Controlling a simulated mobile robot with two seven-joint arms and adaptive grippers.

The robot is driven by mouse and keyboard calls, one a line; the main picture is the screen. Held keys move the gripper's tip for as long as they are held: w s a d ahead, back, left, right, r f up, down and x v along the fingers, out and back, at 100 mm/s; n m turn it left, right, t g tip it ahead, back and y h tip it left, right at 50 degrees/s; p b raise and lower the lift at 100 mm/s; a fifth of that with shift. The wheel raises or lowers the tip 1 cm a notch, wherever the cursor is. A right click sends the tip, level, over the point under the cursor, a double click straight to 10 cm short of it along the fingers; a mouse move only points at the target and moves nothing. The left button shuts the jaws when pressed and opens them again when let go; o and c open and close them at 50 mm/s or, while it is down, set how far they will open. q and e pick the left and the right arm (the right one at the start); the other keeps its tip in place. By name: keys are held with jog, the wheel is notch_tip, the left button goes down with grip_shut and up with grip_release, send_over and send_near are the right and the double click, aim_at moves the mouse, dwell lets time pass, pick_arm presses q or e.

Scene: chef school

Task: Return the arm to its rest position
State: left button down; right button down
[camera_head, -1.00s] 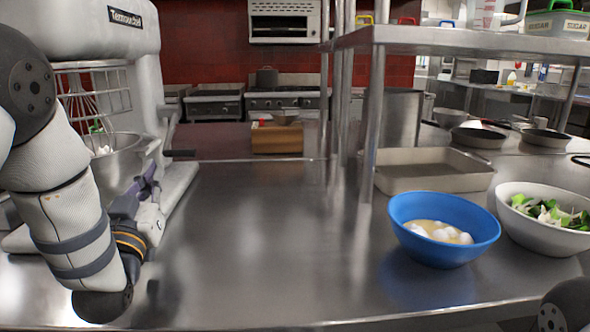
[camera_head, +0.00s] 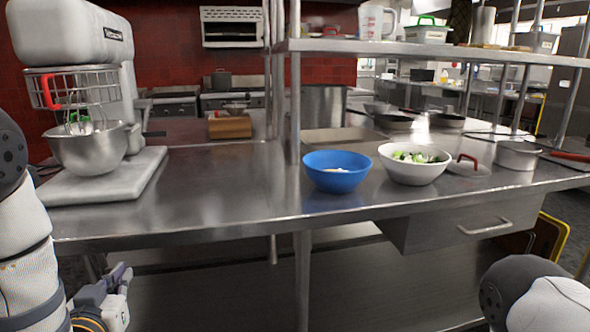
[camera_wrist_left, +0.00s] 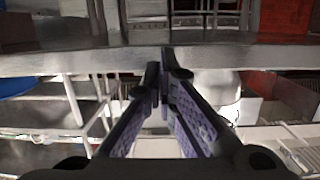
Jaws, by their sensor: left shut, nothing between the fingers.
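My left arm comes in at the left edge of the head view. My left gripper (camera_head: 122,277) is low, in front of the steel counter (camera_head: 215,215) and below its top edge. In the left wrist view its two purple-lined fingers (camera_wrist_left: 163,62) come together at the tips. It is shut and holds nothing. The counter edge lies just beyond the fingertips in that view. My right arm shows only as a rounded link at the lower right of the head view; its gripper is out of view.
A stand mixer (camera_head: 78,45) with a steel bowl (camera_head: 88,150) stands at the counter's left. A blue bowl (camera_head: 335,178) and a white bowl (camera_head: 413,172) with greens stand near the middle. A pot (camera_head: 517,155) is to the right. The counter front between mixer and blue bowl is bare.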

pick_arm(q)
jog(key=s+d+f+g+h, duration=0.3)
jog(key=s+f+g, duration=0.5)
jog(key=s+f, duration=0.95)
jog(key=s+d+f+g, duration=0.2)
jog(key=s+g, duration=0.1)
jog(key=s, duration=0.5)
jog(key=s+d+f+m+g, duration=0.1)
jog(key=s+d+f+g, duration=0.1)
jog(key=s, duration=0.7)
jog(key=s+d+f+g, duration=0.2)
jog(key=s+f+g, duration=0.2)
jog(key=s, duration=0.4)
jog(key=shift+s+d+m+g, duration=0.2)
jog(key=shift+s+m+g, duration=0.1)
jog(key=shift+s+g, duration=0.15)
jog(key=shift+w, duration=0.1)
